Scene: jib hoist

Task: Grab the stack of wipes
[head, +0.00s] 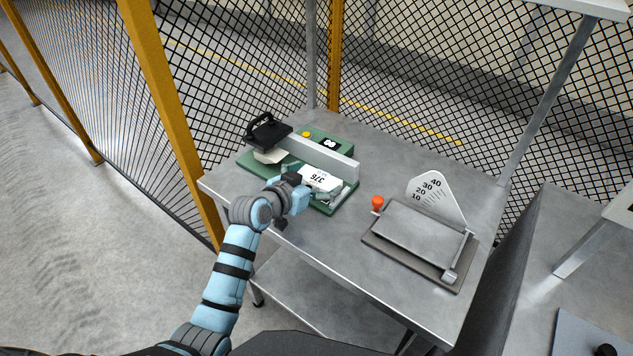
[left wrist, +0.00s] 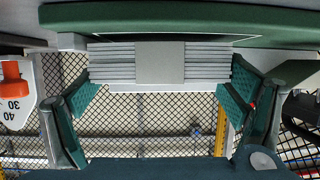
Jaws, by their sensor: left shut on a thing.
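The stack of wipes (head: 321,177) is a white block with a printed number on top, on the right part of a green device (head: 250,162) on the table. In the left wrist view the stack (left wrist: 110,62) shows as thin pale layers with a grey band around the middle. My left gripper (head: 312,188) reaches over the device's near edge. Its teal finger pads (left wrist: 160,85) are shut on the two ends of the stack. Whether the stack touches the green surface is hard to tell. My right gripper is not in view.
The grey metal table (head: 330,240) also holds a plate device (head: 420,240) with a number scale and an orange knob (head: 377,202). A black-handled press (head: 268,131) stands over a pale pad (head: 270,156) left of the stack. Mesh fencing (head: 230,60) stands behind.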

